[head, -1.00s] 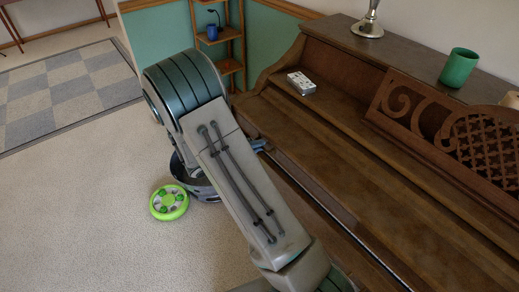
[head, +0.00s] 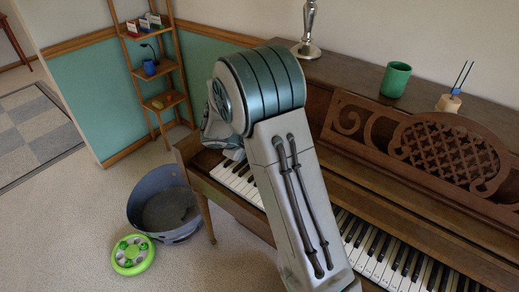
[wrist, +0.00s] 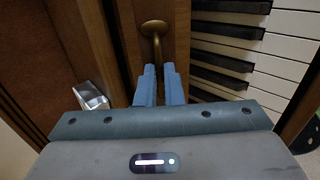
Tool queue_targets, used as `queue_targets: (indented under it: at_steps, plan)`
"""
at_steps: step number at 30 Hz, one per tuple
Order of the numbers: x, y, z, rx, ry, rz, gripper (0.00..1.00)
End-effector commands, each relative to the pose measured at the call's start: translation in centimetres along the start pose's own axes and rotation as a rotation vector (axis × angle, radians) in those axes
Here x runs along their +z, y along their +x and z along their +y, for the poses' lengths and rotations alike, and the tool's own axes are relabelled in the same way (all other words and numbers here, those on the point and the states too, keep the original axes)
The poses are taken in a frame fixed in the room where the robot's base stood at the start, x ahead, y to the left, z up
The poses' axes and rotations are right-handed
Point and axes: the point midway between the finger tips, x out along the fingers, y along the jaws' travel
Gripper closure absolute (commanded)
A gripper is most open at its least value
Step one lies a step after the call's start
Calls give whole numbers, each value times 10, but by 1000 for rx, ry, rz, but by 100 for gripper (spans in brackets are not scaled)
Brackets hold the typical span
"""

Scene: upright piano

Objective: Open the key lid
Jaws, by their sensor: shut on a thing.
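The upright piano's key lid stands open, and its wooden edge (wrist: 178,40) runs beside the keys in the wrist view. A brass knob (wrist: 154,28) with a curved stem is fixed to that edge. My gripper (wrist: 159,70) has its two blue fingers closed around the lower end of the stem. White and black keys (head: 370,247) are exposed in the head view and also show at the right of the wrist view (wrist: 290,50). In the head view my arm hides the middle of the keyboard, the knob and the fingers.
A green cup (head: 396,80), a silver stand (head: 306,35) and a holder with sticks (head: 449,102) stand on the piano top. A small silvery box (wrist: 90,96) lies left of my fingers. A grey tub (head: 165,205) and a green disc (head: 132,255) are on the carpet.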

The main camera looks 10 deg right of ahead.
Motion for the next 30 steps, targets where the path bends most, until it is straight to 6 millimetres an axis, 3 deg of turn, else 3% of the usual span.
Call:
queue_targets:
  at_steps: [16, 19, 30]
  plan:
    - [-7, -2, -1, 0, -13, 14, 100]
    - [-7, -1, 0, 0, -12, 13, 71]
    - [-5, -5, 1, 1, -8, 11, 71]
